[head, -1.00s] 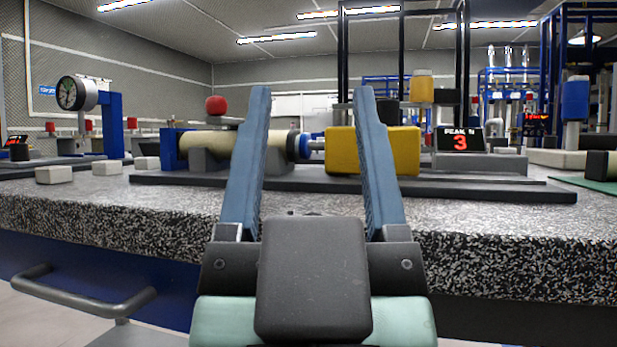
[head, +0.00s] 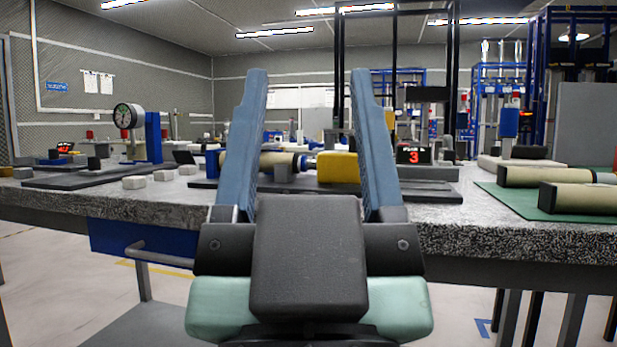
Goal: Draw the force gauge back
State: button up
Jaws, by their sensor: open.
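The force gauge appears to be the yellow block (head: 338,167) on a dark base plate (head: 430,191) on the speckled bench. It faces a cream cylinder (head: 272,160) with a dark end band to its left. The right finger overlaps the view just right of the block, and the left finger hides part of the fixture.
A dial gauge on a blue post (head: 153,137) stands at the left, with small pale blocks (head: 134,182) near it. Cream rolls (head: 580,197) lie on a green mat (head: 525,199) at the right.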

aim_at(333, 167)
jog(key=i+l, duration=0.25)
jog(key=i, duration=0.15)
jog(key=i+j+z, duration=0.1)
jog(key=j+z, duration=0.25)
jog(key=j, duration=0.15)
jog(key=j+z, duration=0.3)
jog(key=j, duration=0.25)
jog(key=j+z, duration=0.35)
jog(key=j, duration=0.15)
